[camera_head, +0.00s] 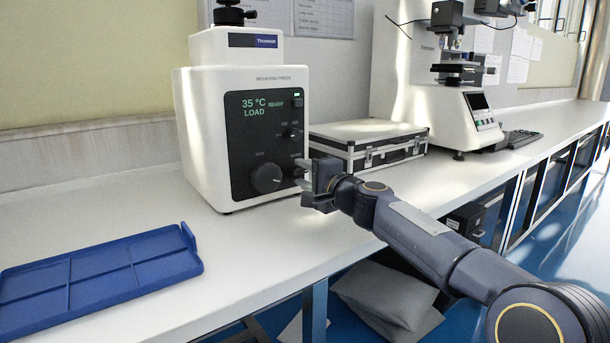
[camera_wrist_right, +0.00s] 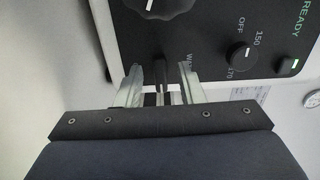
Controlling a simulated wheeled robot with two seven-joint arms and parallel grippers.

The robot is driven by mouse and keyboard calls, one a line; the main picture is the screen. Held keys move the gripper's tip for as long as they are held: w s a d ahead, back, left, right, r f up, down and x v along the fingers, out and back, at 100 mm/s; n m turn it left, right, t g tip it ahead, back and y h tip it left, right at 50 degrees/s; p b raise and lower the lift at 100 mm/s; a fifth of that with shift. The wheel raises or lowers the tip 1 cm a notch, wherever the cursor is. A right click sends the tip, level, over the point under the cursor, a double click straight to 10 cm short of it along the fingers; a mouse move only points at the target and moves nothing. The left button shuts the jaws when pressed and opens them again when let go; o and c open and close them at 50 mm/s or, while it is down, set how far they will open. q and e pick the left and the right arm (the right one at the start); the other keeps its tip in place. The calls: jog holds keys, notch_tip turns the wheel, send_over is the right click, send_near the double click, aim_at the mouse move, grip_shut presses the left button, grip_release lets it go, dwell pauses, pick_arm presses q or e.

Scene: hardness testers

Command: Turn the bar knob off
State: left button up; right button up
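The white mounting press (camera_head: 240,75) stands on the bench, its dark front panel (camera_head: 250,110) showing "35 °C READY LOAD". In the right wrist view, a narrow dark bar knob (camera_wrist_right: 160,76) sticks out of the panel, by a label starting "WA". My right gripper (camera_head: 310,175) is at the panel's lower right corner; in its wrist view the fingers (camera_wrist_right: 160,68) stand on either side of the bar knob with gaps, so it looks open. The bar knob's base and marking are partly hidden. My left gripper is not in view.
Close by are a large round knob (camera_head: 266,178), a small dial (camera_wrist_right: 242,55) marked OFF, 150 and 170, and a lit button (camera_wrist_right: 288,66). A silver-edged case (camera_head: 365,135) stands right of the press. A blue tray (camera_head: 100,275) lies left; the bench between is clear.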

jog(key=shift+d, duration=0.1)
jog(key=shift+s+d+f, duration=0.1)
jog(key=shift+s+d, duration=0.15)
jog(key=shift+s, duration=0.1)
jog(key=b+v, duration=0.2)
jog(key=v, duration=0.4)
jog(key=shift+s+d, duration=0.2)
jog(key=shift+s, duration=0.15)
